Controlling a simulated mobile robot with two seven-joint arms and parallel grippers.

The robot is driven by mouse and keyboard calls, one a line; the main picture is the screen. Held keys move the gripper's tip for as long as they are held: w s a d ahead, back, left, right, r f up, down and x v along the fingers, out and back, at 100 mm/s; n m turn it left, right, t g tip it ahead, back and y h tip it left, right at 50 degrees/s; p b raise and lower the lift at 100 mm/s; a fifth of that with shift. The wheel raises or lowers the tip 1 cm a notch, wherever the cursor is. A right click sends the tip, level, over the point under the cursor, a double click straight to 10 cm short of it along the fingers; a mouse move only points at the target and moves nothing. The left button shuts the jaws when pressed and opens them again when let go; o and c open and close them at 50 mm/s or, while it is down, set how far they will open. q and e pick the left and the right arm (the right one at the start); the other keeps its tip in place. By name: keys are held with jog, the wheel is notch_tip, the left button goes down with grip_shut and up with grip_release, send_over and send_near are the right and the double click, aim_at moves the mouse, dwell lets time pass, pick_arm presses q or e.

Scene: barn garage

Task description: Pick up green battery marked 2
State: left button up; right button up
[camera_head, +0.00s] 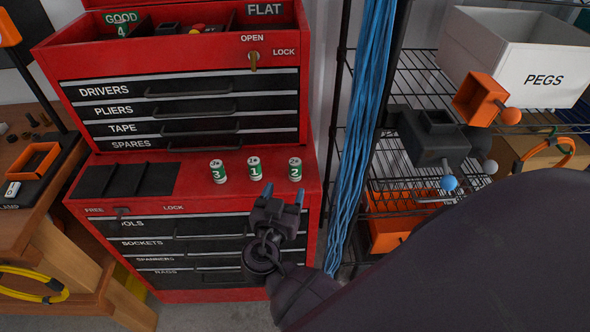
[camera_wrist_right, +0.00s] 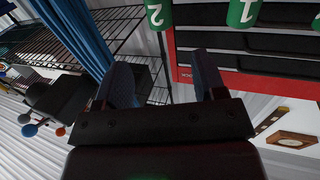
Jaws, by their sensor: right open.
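The green battery marked 2 (camera_head: 295,169) stands upright at the right end of a row on the red tool chest's ledge. The battery marked 1 (camera_head: 254,169) and the battery marked 3 (camera_head: 218,171) stand to its left. My right gripper (camera_head: 283,196) is open and empty, in front of and a little below the batteries, apart from them. In the right wrist view, battery 2 (camera_wrist_right: 158,14) shows at the top edge, roughly between and beyond the open fingers (camera_wrist_right: 163,82); battery 1 (camera_wrist_right: 243,12) is to its right. Both are partly cut off there. My left gripper is out of view.
The red tool chest (camera_head: 312,184) has a dark sectioned tray (camera_head: 125,180) on its ledge at left. Blue cables (camera_head: 360,140) hang right of the chest. A wire shelf holds a white PEGS bin (camera_head: 520,60) and a grey box (camera_head: 432,140). A wooden bench is at left.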

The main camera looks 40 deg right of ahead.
aim_at(293, 167)
jog(key=x, duration=0.1)
jog(key=p+x, duration=0.1)
jog(key=x, duration=0.3)
jog(key=shift+w+r, duration=0.15)
jog(key=shift+r, duration=0.15)
jog(key=shift+w+d+f+p, duration=0.1)
jog(key=shift+w+d+p, duration=0.3)
jog(key=shift+d, duration=0.1)
jog(key=p+x, duration=0.1)
jog(key=x, duration=0.2)
jog(key=shift+w+d+f, duration=0.1)
jog(key=shift+d+f, duration=0.05)
jog(key=shift+f, duration=0.05)
jog(key=shift+w+d+f, duration=0.1)
jog(key=shift+w+d, duration=0.25)
jog(key=shift+c, duration=0.5)
jog(key=c, duration=1)
